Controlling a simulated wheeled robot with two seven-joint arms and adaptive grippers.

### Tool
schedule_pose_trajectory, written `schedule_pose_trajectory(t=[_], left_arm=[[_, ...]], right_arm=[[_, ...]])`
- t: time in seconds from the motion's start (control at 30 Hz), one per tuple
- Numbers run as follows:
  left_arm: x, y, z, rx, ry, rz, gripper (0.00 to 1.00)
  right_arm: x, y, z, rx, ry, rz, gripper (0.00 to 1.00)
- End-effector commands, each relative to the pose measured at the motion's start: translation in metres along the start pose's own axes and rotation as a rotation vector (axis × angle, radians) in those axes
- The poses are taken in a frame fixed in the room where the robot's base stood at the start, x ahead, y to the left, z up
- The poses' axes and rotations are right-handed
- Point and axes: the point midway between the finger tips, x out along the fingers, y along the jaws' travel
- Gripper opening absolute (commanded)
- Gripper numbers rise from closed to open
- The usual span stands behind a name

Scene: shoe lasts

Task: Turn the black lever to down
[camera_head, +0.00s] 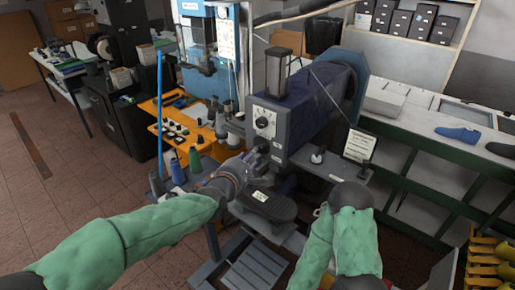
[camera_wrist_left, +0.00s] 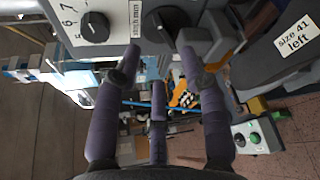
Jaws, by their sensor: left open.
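A black lever-like knob (camera_wrist_left: 163,24) sits on the grey machine face in the left wrist view, beside a small "stitch mm" label. It lies just beyond my left gripper's fingertips, close to the right finger; I cannot tell whether they touch. Its setting is unclear. My left gripper (camera_wrist_left: 160,72) is open, its purple-grey fingers spread with nothing between them. In the head view my left gripper (camera_head: 238,172) is at the front of the dark blue machine (camera_head: 300,115), and the lever is hard to make out there.
A numbered dial (camera_wrist_left: 93,28) is left of the lever. A dark pad labelled "size 41 left" (camera_head: 267,203) lies below the machine head. Thread cones (camera_head: 195,158) stand to the left. A bench (camera_head: 420,135) with a blue shoe last (camera_head: 458,134) is at right.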

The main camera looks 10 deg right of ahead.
Motion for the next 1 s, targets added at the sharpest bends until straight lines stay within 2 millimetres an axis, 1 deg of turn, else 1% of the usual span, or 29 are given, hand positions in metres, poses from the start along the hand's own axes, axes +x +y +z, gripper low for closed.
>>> schedule_pose_trajectory(t=[0.03,0.2,0.5,0.7,1.0], left_arm=[[0.008,0.000,0.000,0.001,0.001,-0.001,0.42],[0.032,-0.001,0.000,0.002,0.001,-0.003,0.42],[0.068,-0.001,0.000,0.001,0.001,-0.002,0.42],[0.079,0.000,-0.001,0.001,0.001,-0.001,0.42],[0.082,0.000,-0.001,0.002,0.001,-0.001,0.42]], right_arm=[[-0.001,0.000,0.000,0.000,0.000,0.000,0.29],[-0.003,-0.001,0.000,0.000,0.000,0.000,0.29],[-0.007,-0.002,0.000,0.000,0.000,0.000,0.29],[-0.008,-0.003,0.000,0.000,0.000,0.000,0.29],[-0.008,-0.003,0.000,0.000,0.000,0.000,0.29]])
